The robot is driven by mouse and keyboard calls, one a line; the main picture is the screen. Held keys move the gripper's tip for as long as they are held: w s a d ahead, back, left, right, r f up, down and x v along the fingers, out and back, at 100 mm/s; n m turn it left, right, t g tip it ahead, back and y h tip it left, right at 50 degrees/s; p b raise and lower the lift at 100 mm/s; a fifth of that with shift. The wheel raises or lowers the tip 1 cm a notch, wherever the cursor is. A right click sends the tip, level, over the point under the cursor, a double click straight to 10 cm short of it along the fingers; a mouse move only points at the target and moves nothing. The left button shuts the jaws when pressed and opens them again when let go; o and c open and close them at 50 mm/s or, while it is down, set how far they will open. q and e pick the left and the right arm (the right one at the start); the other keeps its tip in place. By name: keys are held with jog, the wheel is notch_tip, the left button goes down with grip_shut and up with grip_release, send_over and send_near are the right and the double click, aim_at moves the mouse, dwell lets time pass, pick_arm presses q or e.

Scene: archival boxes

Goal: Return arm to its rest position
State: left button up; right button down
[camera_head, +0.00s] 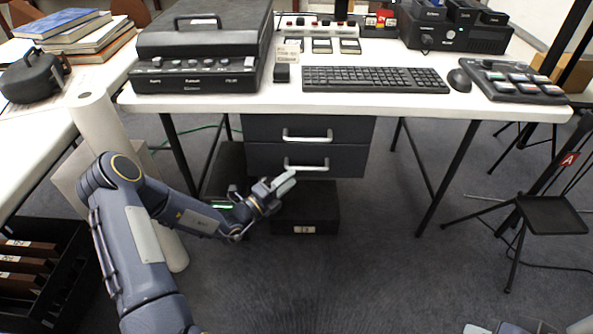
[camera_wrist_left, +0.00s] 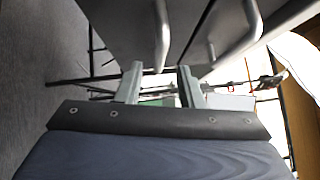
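My left arm (camera_head: 143,240) comes in from the left, bent at the elbow. My left gripper (camera_head: 286,184) is in front of the drawer unit (camera_head: 262,160) under the desk, close to its lower handle (camera_head: 306,165). In the left wrist view the two fingers of the left gripper (camera_wrist_left: 160,86) stand apart with nothing held between them. Two drawer handles show beyond them, one (camera_wrist_left: 161,35) near the middle and one (camera_wrist_left: 252,22) to the right. Both drawers look shut. Part of my right arm shows at the bottom right edge; its gripper does not show.
The white desk (camera_head: 400,100) carries a keyboard (camera_head: 374,79), a mouse (camera_head: 459,80) and a black machine (camera_head: 200,55). A dark box (camera_head: 312,210) sits on the floor under the drawers. A black crate (camera_head: 60,285) stands at lower left. The carpet in front is clear.

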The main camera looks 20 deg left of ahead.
pick_arm(q)
jog(key=shift+s+a, duration=0.15)
jog(key=shift+s, duration=0.1)
dwell(0.3)
jog(key=s+d+r+m+g+h, duration=0.3)
jog(key=s+d+r+m+g, duration=0.35)
jog(key=m, duration=0.55)
jog(key=s+d+r+m+g+h, duration=0.2)
jog(key=s+d+r+m+g, duration=0.3)
jog(key=s+r+m, duration=0.55)
jog(key=s+a+f+m+y, duration=0.1)
jog(key=s+a+m+y, duration=0.4)
jog(key=s+m, duration=0.45)
jog(key=s+a+f+m+y, duration=0.1)
jog(key=s+a+m+y, duration=0.5)
jog(key=m, duration=0.6)
notch_tip(320, 180, up, 31)
jog(key=s+d+m+p, duration=0.1)
jog(key=p, duration=3)
jog(key=shift+d+r+p, duration=0.15)
jog(key=shift+r+p, duration=0.05)
jog(key=shift+p, duration=0.15)
